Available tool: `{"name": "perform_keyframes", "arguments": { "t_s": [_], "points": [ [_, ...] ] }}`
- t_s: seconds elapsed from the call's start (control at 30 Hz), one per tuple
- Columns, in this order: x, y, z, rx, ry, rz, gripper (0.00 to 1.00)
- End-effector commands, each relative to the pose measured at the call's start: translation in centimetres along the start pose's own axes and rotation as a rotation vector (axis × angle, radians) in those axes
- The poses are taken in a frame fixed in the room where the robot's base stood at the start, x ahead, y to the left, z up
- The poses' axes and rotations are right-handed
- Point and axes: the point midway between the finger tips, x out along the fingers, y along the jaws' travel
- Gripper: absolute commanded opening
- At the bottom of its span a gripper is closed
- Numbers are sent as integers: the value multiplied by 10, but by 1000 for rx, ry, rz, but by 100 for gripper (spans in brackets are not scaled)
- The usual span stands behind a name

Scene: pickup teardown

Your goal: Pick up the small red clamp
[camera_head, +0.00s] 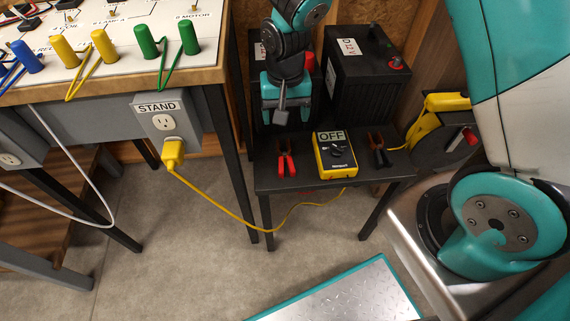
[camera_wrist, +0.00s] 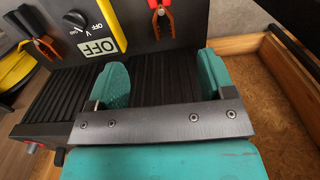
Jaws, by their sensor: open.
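The small red clamp (camera_head: 286,161) lies on the left part of a low black stand, left of a yellow boxed device. In the wrist view the red clamp (camera_wrist: 160,14) is at the top edge, partly cut off, with copper-coloured jaws. My gripper (camera_head: 287,112) is open and hangs above and behind the clamp, apart from it, near the left battery. In the wrist view my gripper (camera_wrist: 160,80) has nothing visible between its teal fingers; the ribbed black battery shows below them.
The yellow device (camera_head: 335,163) reads OFF, with a black clamp (camera_head: 379,152) to its right. A black battery (camera_head: 365,75) stands behind them. A yellow cord reel (camera_head: 440,120) is at right. The workbench edge (camera_head: 150,83) is close on the left.

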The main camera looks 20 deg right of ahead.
Motion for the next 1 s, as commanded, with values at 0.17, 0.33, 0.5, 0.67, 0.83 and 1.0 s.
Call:
{"name": "perform_keyframes", "arguments": {
  "t_s": [0.17, 0.33, 0.5, 0.67, 0.83, 1.0],
  "points": [
    [46, 0, 2, -2, -5, 2, 76],
    [79, 0, 2, -3, -5, 1, 76],
    [93, 0, 2, -4, -3, 0, 76],
    [102, -1, 3, -4, -3, -1, 76],
    [128, -2, 10, -5, -5, 1, 76],
    [146, -2, 9, -4, -3, 0, 76]
  ]
}}
